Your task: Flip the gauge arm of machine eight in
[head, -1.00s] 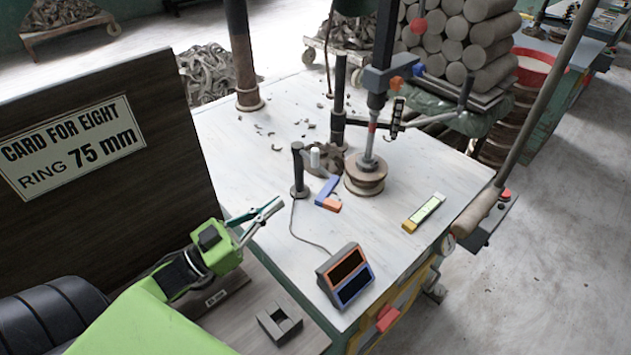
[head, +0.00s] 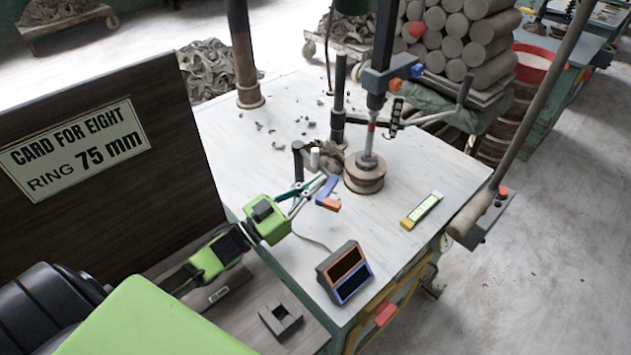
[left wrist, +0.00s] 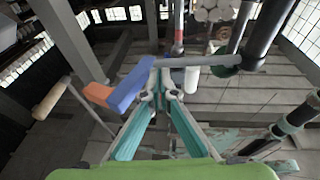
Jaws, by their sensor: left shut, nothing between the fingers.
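The gauge arm (head: 327,188) is a blue bar with an orange end, on a thin grey link by a short black post (head: 298,160) on the white machine table. Its orange end points toward the front, beside the clay disc (head: 364,175). My left gripper (head: 322,179) is shut and empty, its teal fingers reaching over the table to the blue bar. In the left wrist view the blue bar (left wrist: 132,85) lies just left of the fingertips (left wrist: 155,78), and the grey link crosses beyond them. Whether they touch is unclear. My right gripper is not in view.
A two-panel display box (head: 344,272) stands at the table's front. A yellow-ended level-like bar (head: 422,210) lies to the right. A vertical spindle (head: 370,135) stands over the clay disc. A card on a dark panel (head: 75,150) reads "CARD FOR EIGHT RING 75 mm".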

